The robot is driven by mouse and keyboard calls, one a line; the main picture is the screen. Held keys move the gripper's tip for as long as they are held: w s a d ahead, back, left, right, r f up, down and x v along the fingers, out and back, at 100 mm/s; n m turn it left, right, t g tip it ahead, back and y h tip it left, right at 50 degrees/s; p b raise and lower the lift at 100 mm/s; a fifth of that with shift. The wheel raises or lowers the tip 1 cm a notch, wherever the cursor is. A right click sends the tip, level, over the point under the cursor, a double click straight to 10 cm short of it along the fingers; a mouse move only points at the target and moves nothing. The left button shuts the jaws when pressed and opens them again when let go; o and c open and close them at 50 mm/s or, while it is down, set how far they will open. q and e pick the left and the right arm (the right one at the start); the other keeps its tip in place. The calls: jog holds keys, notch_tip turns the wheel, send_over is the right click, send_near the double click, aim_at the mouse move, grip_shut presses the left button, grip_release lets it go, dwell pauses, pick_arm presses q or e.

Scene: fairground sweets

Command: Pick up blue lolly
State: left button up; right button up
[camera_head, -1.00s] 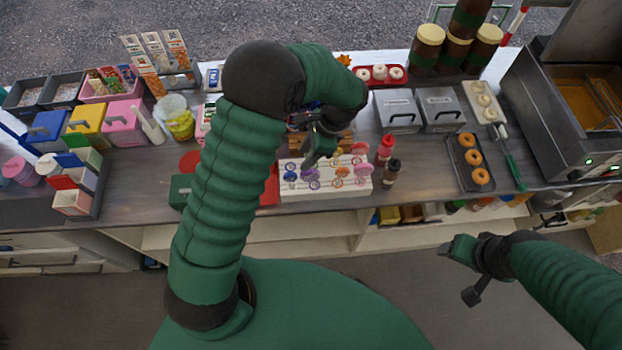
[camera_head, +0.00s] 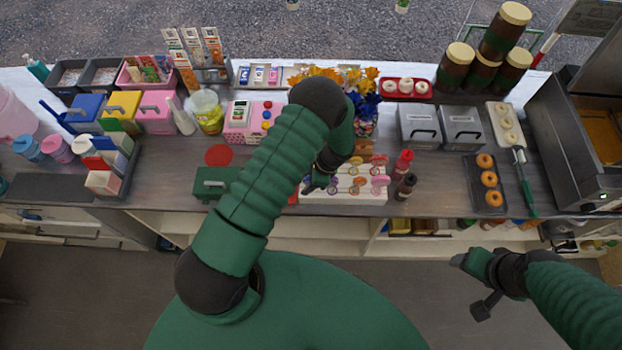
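A white lolly stand (camera_head: 345,197) sits at the front of the counter, holding several round lollies in orange, pink and purple. My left arm comes over from the left, and my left gripper (camera_head: 316,186) points down at the stand's left end, close over the lollies there. The blue lolly does not show clearly; the gripper and arm cover that end of the stand. Whether the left gripper's fingers are apart or closed is too small to tell. My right gripper (camera_head: 462,262) is in front of the counter at the lower right, away from the stand; its fingers are unclear.
Red (camera_head: 403,162) and dark (camera_head: 405,187) sauce bottles stand just right of the lolly stand. A dark green box (camera_head: 213,183) lies to its left. Orange and blue flowers (camera_head: 365,92) stand behind. A doughnut tray (camera_head: 487,183) is further right.

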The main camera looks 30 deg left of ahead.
pick_arm(q)
jog(key=shift+a, duration=0.25)
jog(key=c, duration=0.4)
grip_shut()
jog(key=shift+d, duration=0.2)
dwell(0.5)
